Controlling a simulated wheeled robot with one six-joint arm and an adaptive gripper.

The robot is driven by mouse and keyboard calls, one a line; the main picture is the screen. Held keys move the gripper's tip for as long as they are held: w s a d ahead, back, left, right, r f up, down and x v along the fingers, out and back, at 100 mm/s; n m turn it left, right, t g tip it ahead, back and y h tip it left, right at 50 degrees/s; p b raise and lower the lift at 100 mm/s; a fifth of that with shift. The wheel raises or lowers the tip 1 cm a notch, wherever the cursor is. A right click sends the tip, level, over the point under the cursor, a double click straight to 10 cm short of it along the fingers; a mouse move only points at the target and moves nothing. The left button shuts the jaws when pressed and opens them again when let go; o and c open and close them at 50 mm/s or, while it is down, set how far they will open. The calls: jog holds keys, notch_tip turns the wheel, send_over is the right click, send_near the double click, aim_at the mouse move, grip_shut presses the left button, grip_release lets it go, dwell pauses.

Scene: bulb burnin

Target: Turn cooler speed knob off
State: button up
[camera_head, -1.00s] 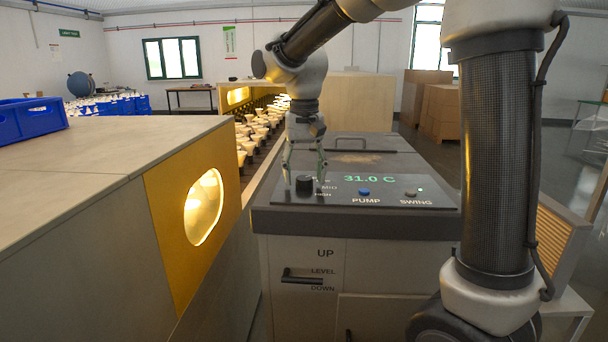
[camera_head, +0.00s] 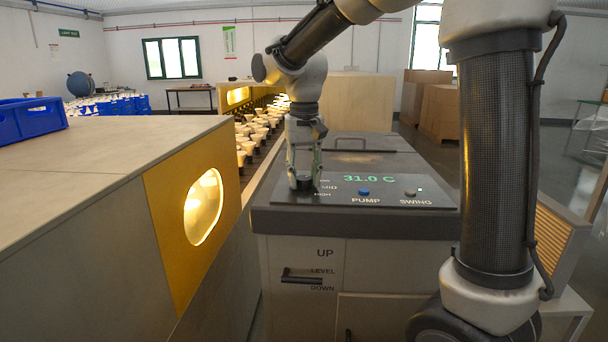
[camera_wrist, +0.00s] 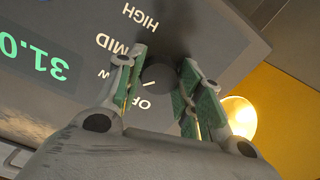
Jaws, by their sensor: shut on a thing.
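The black round speed knob (camera_wrist: 158,76) sits on the cooler's dark control panel (camera_head: 385,198). In the wrist view it shows between the green-padded fingers of my gripper (camera_wrist: 160,80), which is shut on it. HIGH, MID, LOW and OFF are printed around the knob. A short pale mark shows on the knob on the LOW and OFF side; which label it points at exactly, I cannot tell. In the head view my gripper (camera_head: 304,182) points straight down over the panel's left end, and its fingers partly hide the knob and the labels.
The panel's green display (camera_head: 369,179) reads 31.0 C. A blue PUMP button (camera_head: 364,192) and a grey SWING button (camera_head: 410,192) lie right of the knob. A black lever handle (camera_head: 303,277) sits on the cooler's front. The bulb cabinet with its lit window (camera_head: 203,207) stands close on the left.

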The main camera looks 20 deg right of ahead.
aim_at(304, 178)
jog(key=n, duration=0.4)
jog(key=shift+n, duration=2.1)
jog(key=o, duration=1)
notch_tip(304, 178, up, 12)
